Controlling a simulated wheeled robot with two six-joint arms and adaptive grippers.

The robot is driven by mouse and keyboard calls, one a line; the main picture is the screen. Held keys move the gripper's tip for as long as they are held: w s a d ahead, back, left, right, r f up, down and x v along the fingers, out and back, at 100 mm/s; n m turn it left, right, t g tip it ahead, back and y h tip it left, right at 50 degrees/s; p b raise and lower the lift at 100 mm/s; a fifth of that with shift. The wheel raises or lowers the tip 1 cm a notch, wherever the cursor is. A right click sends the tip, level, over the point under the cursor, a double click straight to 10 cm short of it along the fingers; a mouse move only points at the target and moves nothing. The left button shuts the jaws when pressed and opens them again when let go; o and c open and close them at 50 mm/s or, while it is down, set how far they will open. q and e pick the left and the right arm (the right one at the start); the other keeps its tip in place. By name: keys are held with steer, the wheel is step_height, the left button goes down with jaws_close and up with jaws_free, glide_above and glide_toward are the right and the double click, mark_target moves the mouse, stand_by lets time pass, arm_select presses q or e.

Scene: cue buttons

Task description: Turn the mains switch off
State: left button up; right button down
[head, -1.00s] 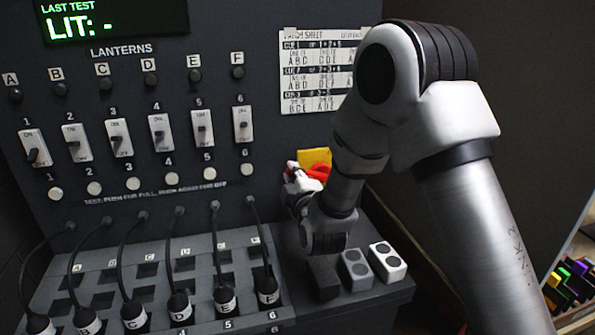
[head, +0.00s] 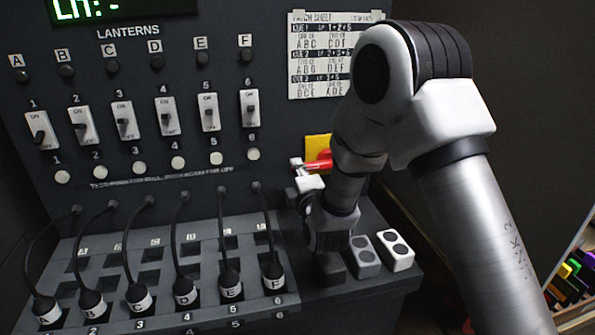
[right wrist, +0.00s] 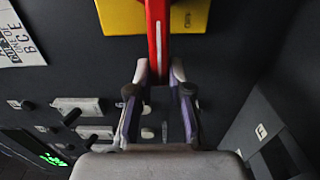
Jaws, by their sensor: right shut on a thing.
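The mains switch shows as a yellow plate (head: 317,145) with a red handle (head: 319,165) at the right end of the dark panel in the head view. The handle reaches left from the plate in that view. My right gripper (head: 299,172) is at the handle's free end, its wrist just below. In the right wrist view, the red handle (right wrist: 158,40) comes down from the yellow plate (right wrist: 185,14) to between the two fingers of my right gripper (right wrist: 161,72), which are shut on it. My arm hides part of the plate. My left gripper is out of view.
Left of the switch are a row of lantern toggles (head: 208,112), round buttons (head: 253,154) and black cables plugged into a sloped patch board (head: 205,312). Grey and white double-button blocks (head: 395,250) stand on the ledge below my right wrist. A patch sheet (head: 318,60) hangs above.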

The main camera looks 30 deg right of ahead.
steer(key=shift+w+d+r, duration=0.1)
steer(key=shift+r, duration=0.1)
steer(key=c, duration=1.2)
jaws_free()
steer(key=shift+o, duration=0.6)
steer(key=shift+w+d+f, duration=0.15)
steer(key=shift+f, duration=0.1)
steer(key=v, duration=0.7)
steer(key=shift+s, duration=0.25)
